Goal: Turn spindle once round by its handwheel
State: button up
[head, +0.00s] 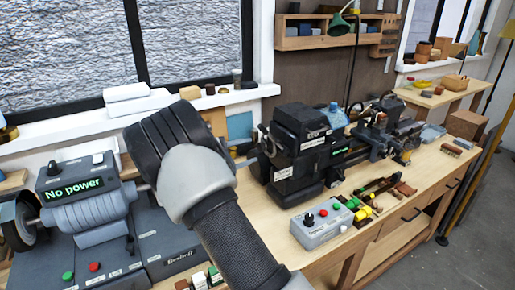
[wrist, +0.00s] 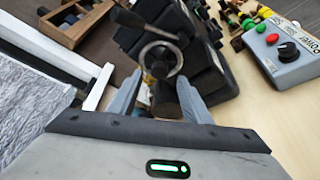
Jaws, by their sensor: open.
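In the wrist view a round metal handwheel (wrist: 160,68) with a light rim and dark hub faces me, on the end of the black lathe headstock (wrist: 205,60). A dark crank-like handle crosses above it. My gripper (wrist: 159,80) is open, with one grey finger at the lower left of the wheel and the other at its lower right. Whether either finger touches the rim I cannot tell. In the head view the headstock (head: 298,150) stands on the bench; my wrist and arm are in front at its left, and the handwheel and fingertips are hidden there.
A grey control box (head: 322,222) with a knob and red and green buttons sits in front of the lathe. A grey machine reading "No power" (head: 75,188) stands at the left. A tray of small coloured parts (head: 372,203) lies right of the control box. The window sill runs behind.

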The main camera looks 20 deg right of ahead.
aim_at(259, 147)
jog(key=x, duration=0.5)
jog(key=shift+w+d+f, duration=0.1)
jog(key=shift+w+d, duration=0.1)
jog(key=shift+d, duration=0.1)
jog(key=c, duration=1)
jog(key=shift+c, duration=0.2)
